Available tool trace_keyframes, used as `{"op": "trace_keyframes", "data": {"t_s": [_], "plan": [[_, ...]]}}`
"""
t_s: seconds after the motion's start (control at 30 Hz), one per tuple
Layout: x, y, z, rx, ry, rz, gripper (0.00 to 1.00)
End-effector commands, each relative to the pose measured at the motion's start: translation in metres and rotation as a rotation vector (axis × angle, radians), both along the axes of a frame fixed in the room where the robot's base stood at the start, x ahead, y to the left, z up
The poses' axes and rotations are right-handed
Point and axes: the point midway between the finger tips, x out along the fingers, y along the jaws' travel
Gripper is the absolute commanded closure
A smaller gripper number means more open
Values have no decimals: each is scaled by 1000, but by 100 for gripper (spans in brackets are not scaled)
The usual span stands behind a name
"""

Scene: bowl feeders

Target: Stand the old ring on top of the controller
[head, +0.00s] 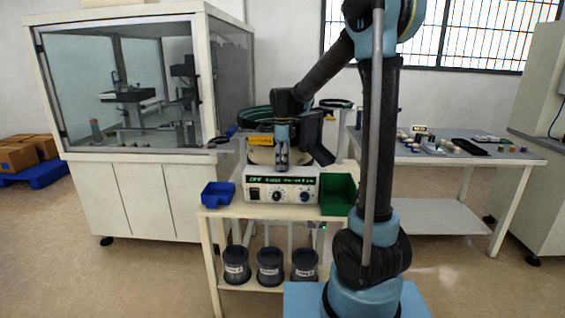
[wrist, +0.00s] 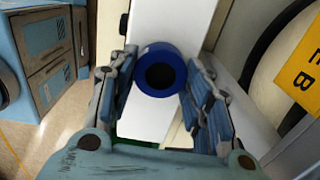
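A blue ring with a dark centre (wrist: 161,70) is between the two fingers of my gripper (wrist: 161,75) in the wrist view. The fingers touch or nearly touch it on both sides, and I take it as gripped. Below it is the white top of the controller (wrist: 150,118). In the head view, my gripper (head: 282,166) points down at the top of the controller (head: 282,189), a white box with dials and a green display. The ring is not clear there. I cannot tell whether it rests on the controller or hangs just above it.
A blue bin (head: 217,194) stands left of the controller and a green bin (head: 338,195) right of it. A bowl feeder with a yellow sign (head: 260,140) stands close behind. The side table (head: 450,158) carries several small parts.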

Motion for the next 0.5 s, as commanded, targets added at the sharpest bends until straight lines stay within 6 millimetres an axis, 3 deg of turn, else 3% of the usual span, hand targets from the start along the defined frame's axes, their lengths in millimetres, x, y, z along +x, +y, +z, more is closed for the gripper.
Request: {"op": "trace_keyframes", "data": {"t_s": [0.03, 0.07, 0.5], "plan": [[0, 0, 0, 0, 0, 0, 42], [0, 0, 0, 0, 0, 0, 35], [0, 1, 4, 0, 0, 1, 35]]}}
